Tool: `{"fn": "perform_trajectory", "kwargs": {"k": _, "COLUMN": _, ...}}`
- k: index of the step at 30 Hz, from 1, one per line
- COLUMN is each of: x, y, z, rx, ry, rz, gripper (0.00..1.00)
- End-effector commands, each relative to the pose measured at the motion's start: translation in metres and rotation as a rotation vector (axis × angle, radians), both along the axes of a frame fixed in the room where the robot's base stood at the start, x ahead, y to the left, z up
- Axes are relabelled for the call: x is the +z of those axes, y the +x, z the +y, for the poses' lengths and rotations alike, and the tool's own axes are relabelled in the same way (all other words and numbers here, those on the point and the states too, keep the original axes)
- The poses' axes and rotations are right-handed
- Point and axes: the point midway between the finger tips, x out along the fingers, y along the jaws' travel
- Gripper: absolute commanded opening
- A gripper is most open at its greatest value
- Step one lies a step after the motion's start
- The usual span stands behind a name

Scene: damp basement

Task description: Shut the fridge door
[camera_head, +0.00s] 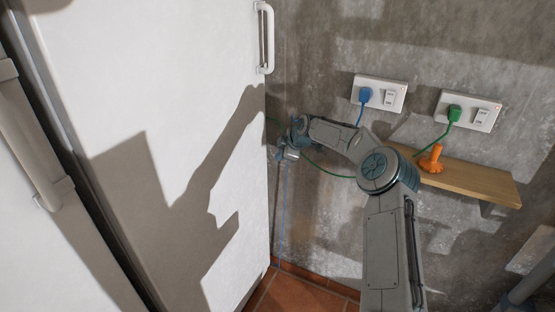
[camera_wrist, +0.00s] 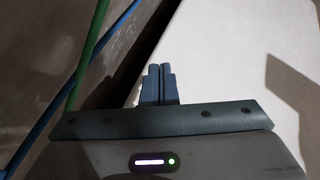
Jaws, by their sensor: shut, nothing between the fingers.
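The white fridge door (camera_head: 150,130) fills the left of the head view, with a pale upright handle (camera_head: 267,38) near its upper right edge. I cannot tell how far the door stands open. My gripper (camera_head: 285,152) is just right of the door's right edge in the head view, below the handle. In the wrist view its fingers (camera_wrist: 159,68) are shut together with nothing between them. They point toward a white panel (camera_wrist: 220,60), seemingly the door, close to its left edge. Whether they touch it cannot be told.
Another white front with a long handle (camera_head: 30,145) stands at far left. On the concrete wall are a socket with a blue plug (camera_head: 365,95), a socket with a green plug (camera_head: 454,113), hanging cables, and a wooden shelf (camera_head: 480,183) bearing an orange object (camera_head: 431,160).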

Motion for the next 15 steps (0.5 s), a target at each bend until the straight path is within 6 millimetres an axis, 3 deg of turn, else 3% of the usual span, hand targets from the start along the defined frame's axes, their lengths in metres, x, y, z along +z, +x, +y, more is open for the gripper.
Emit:
{"fn": "perform_trajectory", "kwargs": {"k": 9, "x": 0.057, "y": -0.031, "z": -0.035, "rx": -0.007, "ry": 0.0, "rz": -0.003, "gripper": 0.0}}
{"fn": "perform_trajectory", "kwargs": {"k": 15, "x": 0.079, "y": -0.043, "z": -0.048, "rx": -0.008, "ry": 0.0, "rz": -0.003, "gripper": 0.0}}
